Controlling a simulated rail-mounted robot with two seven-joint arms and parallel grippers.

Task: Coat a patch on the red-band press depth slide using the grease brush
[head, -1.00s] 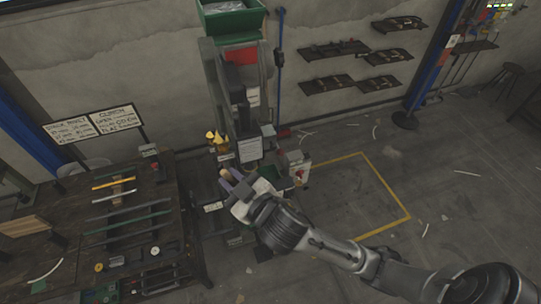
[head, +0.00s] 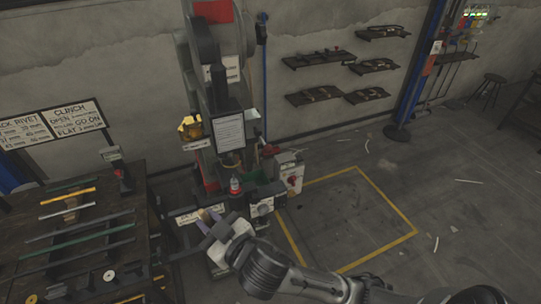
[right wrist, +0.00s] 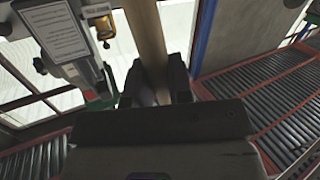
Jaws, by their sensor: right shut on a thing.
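The press (head: 205,75) stands against the wall in the head view, with a red panel (head: 213,12) high on its column. I cannot tell its depth slide apart from its other parts. My right gripper (head: 208,218) is low in front of the press, to the left of its dial parts. It is shut on a wooden handle (right wrist: 146,40), which runs up between its fingers in the right wrist view. This looks like the grease brush's handle; the bristles cannot be made out. My left gripper is not in view.
A dark workbench (head: 140,205) with strips and small parts stands at the left. A white box with a red knob (head: 291,172) is right of the press base. Wall shelves (head: 317,58) hang behind. The yellow-outlined floor area (head: 360,215) is clear.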

